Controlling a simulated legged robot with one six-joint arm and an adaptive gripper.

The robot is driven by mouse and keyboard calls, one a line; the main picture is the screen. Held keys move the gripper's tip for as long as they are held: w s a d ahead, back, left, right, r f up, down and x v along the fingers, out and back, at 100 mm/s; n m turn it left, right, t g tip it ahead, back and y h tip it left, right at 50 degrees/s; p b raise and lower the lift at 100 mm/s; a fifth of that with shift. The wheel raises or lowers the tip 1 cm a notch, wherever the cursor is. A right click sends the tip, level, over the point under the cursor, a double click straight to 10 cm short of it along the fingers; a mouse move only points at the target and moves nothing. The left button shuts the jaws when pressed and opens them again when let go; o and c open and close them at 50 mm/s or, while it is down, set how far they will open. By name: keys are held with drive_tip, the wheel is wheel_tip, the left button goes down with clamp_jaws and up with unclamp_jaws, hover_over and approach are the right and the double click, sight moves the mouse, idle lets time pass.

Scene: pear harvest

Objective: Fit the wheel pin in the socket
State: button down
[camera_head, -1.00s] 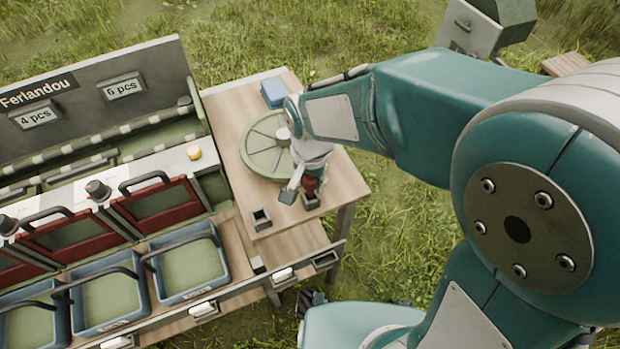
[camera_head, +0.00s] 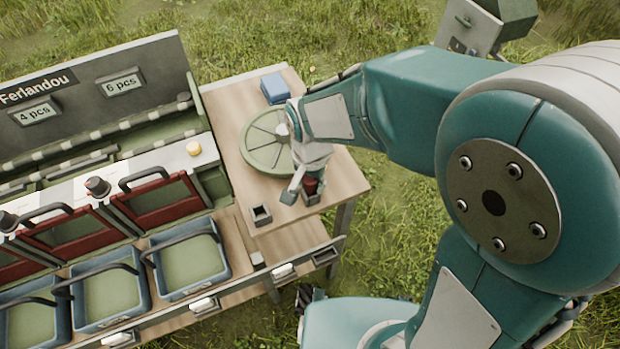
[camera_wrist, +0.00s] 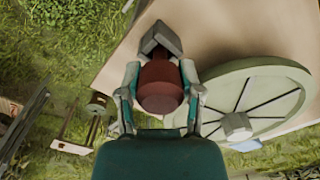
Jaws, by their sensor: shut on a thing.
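A dark red pin (camera_head: 311,185) is between the fingers of my gripper (camera_head: 301,188), over the right end of the wooden table. In the wrist view, the fingers of my gripper (camera_wrist: 162,96) close on both sides of the red pin (camera_wrist: 160,88). A grey square socket (camera_head: 311,200) is right under the pin, and it shows beyond the pin in the wrist view (camera_wrist: 160,38). I cannot tell how deep the pin sits in it. A second grey square socket (camera_head: 261,215) stands to the left, with a dark opening. The pale green spoked wheel (camera_head: 258,155) lies flat behind my gripper.
A blue box (camera_head: 274,88) stands at the back of the wooden table (camera_head: 228,110). Left are red-fronted bays (camera_head: 155,200) and blue handled baskets (camera_head: 190,265). A yellow button (camera_head: 194,149) sits on the white ledge. Grass surrounds the bench.

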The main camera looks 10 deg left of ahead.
drive_tip(key=shift+f, duration=0.5)
idle(0.3)
drive_tip(key=shift+c, duration=0.8)
unclamp_jaws()
drive_tip(key=shift+o, duration=0.8)
drive_tip(key=shift+r, duration=3.05)
